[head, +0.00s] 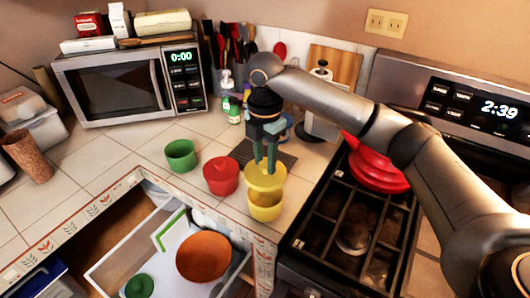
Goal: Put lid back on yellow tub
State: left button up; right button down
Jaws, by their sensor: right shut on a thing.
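The yellow tub (265,211) stands upright on the tiled counter near its front edge, left of the stove. Its open top partly shows. The yellow lid (265,181) is held above the tub, roughly over it, and hides the back of its rim. A gap seems to show between lid and tub at the front. My right gripper (264,164) points down and is shut on the lid at its top. My left gripper is not in view.
A red kettle-like pot (376,168) is on the stove (335,225). Below the counter, an open drawer (112,262) holds an orange bowl (203,257) and a green lid (139,286).

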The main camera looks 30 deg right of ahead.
aim_at(265, 177)
jog(key=shift+f, duration=2.95)
jog(key=shift+s+f, duration=0.1)
jog(key=shift+f, duration=0.1)
grip_release()
dwell(0.7)
jog(key=shift+r, duration=3.55)
grip_shut()
